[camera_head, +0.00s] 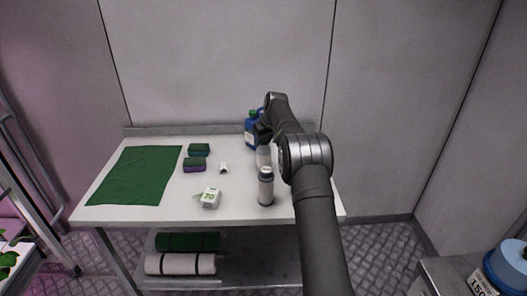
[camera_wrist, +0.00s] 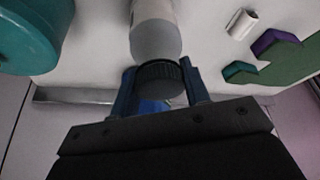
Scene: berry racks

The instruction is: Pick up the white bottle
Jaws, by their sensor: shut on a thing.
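The white bottle (camera_head: 263,157) stands upright on the table's back right part, partly hidden by my arm and a nearer bottle. In the wrist view, its pale body (camera_wrist: 154,22) narrows to a grey shoulder and a dark ribbed cap. My gripper (camera_wrist: 157,72) is shut on it at the cap, one finger on each side. In the head view, my gripper (camera_head: 262,133) is a dark shape over the bottle's top. I cannot tell whether the base touches the table.
A grey bottle (camera_head: 266,189) with a dark cap stands in front. A blue container (camera_head: 250,133) is behind my gripper.

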